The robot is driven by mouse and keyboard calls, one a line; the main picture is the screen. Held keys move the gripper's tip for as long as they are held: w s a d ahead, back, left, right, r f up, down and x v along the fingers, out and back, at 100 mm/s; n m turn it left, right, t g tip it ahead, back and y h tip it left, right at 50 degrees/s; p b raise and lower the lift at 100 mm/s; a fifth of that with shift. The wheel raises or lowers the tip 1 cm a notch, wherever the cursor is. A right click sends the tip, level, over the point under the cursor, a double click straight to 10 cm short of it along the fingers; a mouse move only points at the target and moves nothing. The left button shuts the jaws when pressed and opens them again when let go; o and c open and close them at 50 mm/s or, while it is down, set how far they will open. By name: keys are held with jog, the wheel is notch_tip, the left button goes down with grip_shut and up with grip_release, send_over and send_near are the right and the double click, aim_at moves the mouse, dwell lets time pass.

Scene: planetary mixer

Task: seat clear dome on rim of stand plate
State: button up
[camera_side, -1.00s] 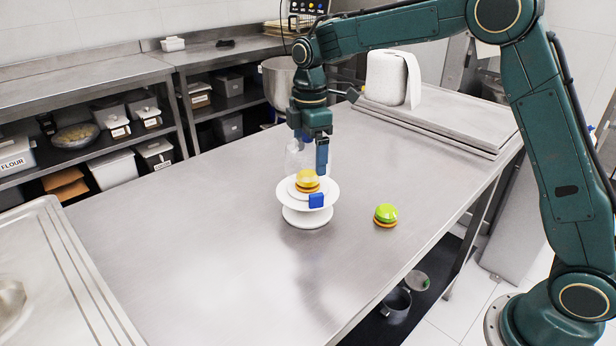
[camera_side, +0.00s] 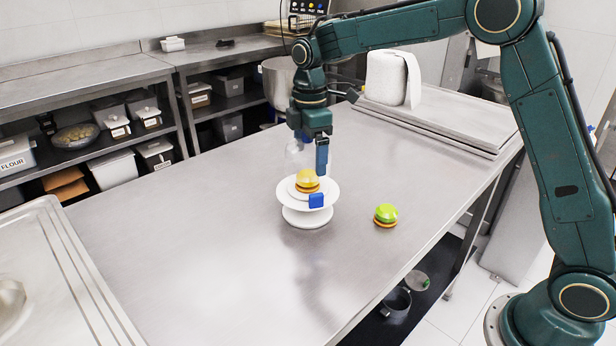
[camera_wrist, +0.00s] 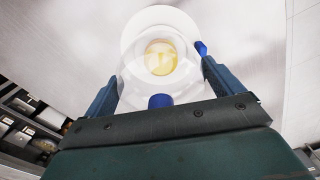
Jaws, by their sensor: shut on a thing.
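The clear dome (camera_side: 298,157) is see-through and hard to outline in the side view. In the wrist view the dome (camera_wrist: 133,78) lies between the two fingers of my gripper (camera_wrist: 158,82), which is shut on it. A blue knob (camera_wrist: 160,101) shows near the palm. The white stand plate (camera_side: 287,193) is below my gripper (camera_side: 312,160), with a yellow-topped pastry (camera_side: 307,176) on it. A blue tab (camera_side: 317,201) is at the plate's front edge. I cannot tell whether the dome's lower edge touches the plate rim.
A green-topped pastry (camera_side: 386,214) sits on the steel table (camera_side: 200,230) to the right of the stand. A paper roll (camera_side: 388,80) stands on a raised board at the back right. A metal bowl (camera_side: 277,78) is behind. The table's left and front are clear.

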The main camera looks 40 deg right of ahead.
jog(key=shift+f, duration=1.95)
dwell(0.4)
jog(key=o, duration=0.7)
notch_tip(320, 180, up, 14)
jog(key=shift+f, duration=0.25)
jog(key=shift+r, duration=0.25)
jog(key=shift+s, duration=0.1)
